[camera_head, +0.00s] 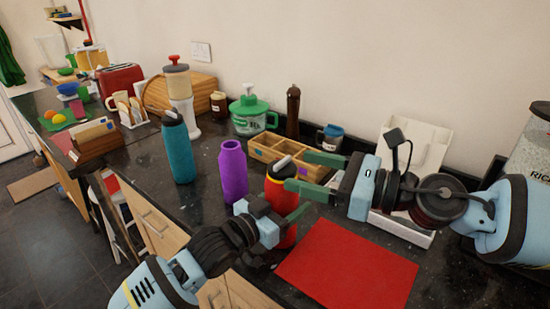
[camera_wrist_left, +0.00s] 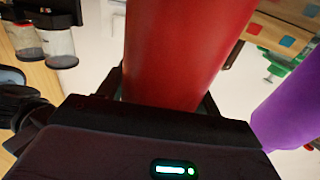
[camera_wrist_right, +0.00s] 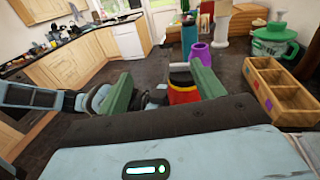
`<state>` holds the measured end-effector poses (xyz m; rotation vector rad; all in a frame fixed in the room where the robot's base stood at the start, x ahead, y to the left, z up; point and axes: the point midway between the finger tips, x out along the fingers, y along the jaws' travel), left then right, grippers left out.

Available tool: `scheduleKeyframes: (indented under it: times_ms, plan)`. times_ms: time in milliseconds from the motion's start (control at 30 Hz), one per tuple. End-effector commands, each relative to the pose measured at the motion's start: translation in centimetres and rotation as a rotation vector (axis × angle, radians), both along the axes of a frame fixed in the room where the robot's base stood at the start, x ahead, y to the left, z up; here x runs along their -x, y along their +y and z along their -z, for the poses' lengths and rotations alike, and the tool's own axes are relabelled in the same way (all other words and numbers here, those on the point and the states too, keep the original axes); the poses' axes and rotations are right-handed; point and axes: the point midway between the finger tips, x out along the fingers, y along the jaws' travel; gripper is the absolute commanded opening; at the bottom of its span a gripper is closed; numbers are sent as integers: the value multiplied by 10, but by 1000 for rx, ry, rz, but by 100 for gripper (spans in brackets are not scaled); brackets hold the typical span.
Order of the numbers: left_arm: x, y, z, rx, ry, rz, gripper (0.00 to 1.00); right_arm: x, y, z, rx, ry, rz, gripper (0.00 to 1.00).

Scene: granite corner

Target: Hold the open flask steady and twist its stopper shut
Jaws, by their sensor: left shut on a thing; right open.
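The red flask (camera_head: 281,205) stands upright near the front of the dark counter, with a yellow band near its top. Its dark stopper (camera_head: 281,168) with a grey loop handle sits on the mouth; I cannot tell how tightly it is seated. My left gripper (camera_head: 283,218) is shut on the flask's body, which fills the left wrist view (camera_wrist_left: 185,50). My right gripper (camera_head: 304,173) is open at stopper height, coming from the right. In the right wrist view the stopper (camera_wrist_right: 181,76) shows between the green fingers, with no grip visible.
A purple bottle (camera_head: 233,172) and a teal bottle (camera_head: 178,150) stand left of the flask. A wooden compartment box (camera_head: 290,160) lies close behind it. A red mat (camera_head: 348,265) lies flat at front right. A white tray (camera_head: 405,228) is behind the mat.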

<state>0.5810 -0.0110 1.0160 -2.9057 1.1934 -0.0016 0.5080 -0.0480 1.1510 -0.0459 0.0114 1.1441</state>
Motion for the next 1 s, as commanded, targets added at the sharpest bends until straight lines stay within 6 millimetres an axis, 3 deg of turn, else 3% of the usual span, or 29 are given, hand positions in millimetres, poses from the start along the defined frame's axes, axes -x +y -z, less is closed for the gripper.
scheduleKeyframes:
  times_ms: [233,533,767,1000]
  plan:
    - [0,0,0,-1,1,0,30,-1,-29,19,-40,8,162,67]
    - [0,0,0,-1,1,1,30,-2,-34,23,-43,10,198,67]
    - [0,0,0,0,1,1,30,-13,-19,23,-44,10,195,67]
    - [0,0,0,0,1,1,30,-36,15,23,-44,9,194,67]
